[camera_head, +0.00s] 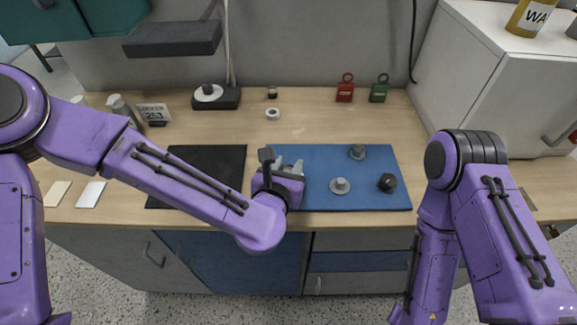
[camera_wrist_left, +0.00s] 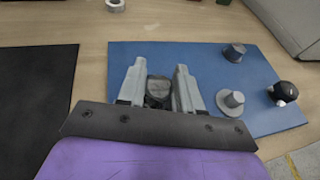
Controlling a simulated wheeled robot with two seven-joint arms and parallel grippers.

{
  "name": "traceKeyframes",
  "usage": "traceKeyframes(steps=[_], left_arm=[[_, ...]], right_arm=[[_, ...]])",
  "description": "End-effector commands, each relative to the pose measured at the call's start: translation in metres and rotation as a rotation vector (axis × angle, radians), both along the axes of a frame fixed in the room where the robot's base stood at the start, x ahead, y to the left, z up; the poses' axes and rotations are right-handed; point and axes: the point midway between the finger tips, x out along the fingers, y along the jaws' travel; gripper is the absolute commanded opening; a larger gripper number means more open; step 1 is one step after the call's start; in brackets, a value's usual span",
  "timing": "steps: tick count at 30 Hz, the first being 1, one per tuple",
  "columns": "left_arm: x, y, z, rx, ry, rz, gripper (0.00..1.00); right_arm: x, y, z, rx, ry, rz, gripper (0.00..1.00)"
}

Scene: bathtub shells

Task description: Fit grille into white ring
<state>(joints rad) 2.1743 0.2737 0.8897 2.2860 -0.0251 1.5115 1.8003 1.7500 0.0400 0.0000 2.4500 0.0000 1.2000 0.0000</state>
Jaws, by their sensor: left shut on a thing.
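The white ring (camera_head: 272,113) lies flat on the wooden worktop behind the mats; its edge also shows at the top of the left wrist view (camera_wrist_left: 115,5). My left gripper (camera_head: 288,164) is over the left part of the blue mat, in front of the ring and apart from it. In the left wrist view its two grey fingers (camera_wrist_left: 160,68) are closed on a dark grey piece, which I take to be the grille (camera_wrist_left: 159,88). The piece is mostly hidden in the head view, and its details are too small to tell. My right gripper is out of view.
The blue mat (camera_head: 310,197) holds two grey flanged parts (camera_head: 340,186) (camera_head: 358,152) and a black knob (camera_head: 387,182). A black mat (camera_head: 225,165) lies left. Red and green padlocks (camera_head: 345,92) (camera_head: 379,92) stand behind. Worktop around the ring is mostly clear.

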Motion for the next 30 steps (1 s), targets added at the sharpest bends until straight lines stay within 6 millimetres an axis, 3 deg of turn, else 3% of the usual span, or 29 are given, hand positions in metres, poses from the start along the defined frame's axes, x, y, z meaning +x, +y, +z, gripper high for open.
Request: traceKeyframes(steps=[30], left_arm=[[0.000,0.000,-0.008,0.000,0.000,0.000,0.00]], right_arm=[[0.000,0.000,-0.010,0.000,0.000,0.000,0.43]])
